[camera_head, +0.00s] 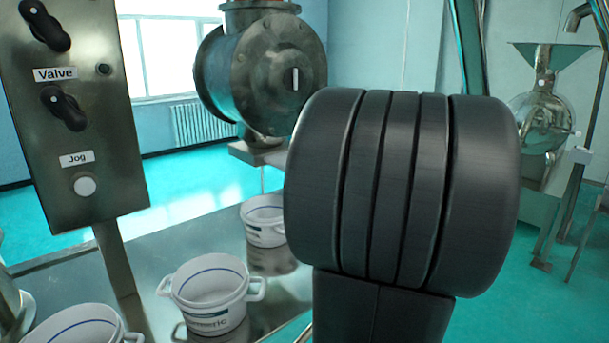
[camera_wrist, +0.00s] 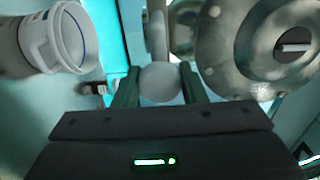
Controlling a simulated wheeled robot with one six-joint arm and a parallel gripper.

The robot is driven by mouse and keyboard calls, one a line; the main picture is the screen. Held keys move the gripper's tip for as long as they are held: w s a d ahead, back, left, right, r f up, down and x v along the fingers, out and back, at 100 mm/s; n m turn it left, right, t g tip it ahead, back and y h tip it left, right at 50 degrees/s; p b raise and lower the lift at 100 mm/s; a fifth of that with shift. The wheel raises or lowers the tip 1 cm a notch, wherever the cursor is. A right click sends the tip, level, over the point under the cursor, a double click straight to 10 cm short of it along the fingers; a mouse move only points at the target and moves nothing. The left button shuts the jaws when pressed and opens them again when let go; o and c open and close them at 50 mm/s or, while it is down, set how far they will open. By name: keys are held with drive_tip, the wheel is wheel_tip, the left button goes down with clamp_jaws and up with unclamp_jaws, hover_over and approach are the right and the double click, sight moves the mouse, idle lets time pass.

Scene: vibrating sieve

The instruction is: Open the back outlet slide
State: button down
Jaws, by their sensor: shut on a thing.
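In the wrist view, my gripper (camera_wrist: 160,75) has its two dark fingers on either side of a pale round knob (camera_wrist: 160,84) and is shut on it. A pale bar (camera_wrist: 157,32) runs up in the picture from behind the knob. I take the knob as the outlet slide's handle; how far the slide stands open cannot be told. In the head view my dark arm link fills the centre right, and the gripper, knob and slide are hidden or out of view.
A flanged metal housing (camera_head: 268,75) stands behind my arm; a round metal flange (camera_wrist: 240,45) is close right of the gripper. White pots (camera_head: 210,295) stand on the metal table (camera_head: 165,245). A control panel (camera_head: 70,120) is at left, a hopper machine (camera_head: 545,110) at right.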

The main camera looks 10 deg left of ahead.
drive_tip(key=shift+s+d, duration=0.1)
drive_tip(key=shift+d, duration=0.05)
drive_tip(key=c, duration=0.9)
unclamp_jaws()
drive_tip(key=shift+c, duration=0.2)
drive_tip(key=b+v, duration=0.2)
drive_tip(key=v, duration=1.1)
drive_tip(key=shift+s+d, duration=0.25)
drive_tip(key=p+x, duration=0.2)
drive_tip(key=x, duration=1.2)
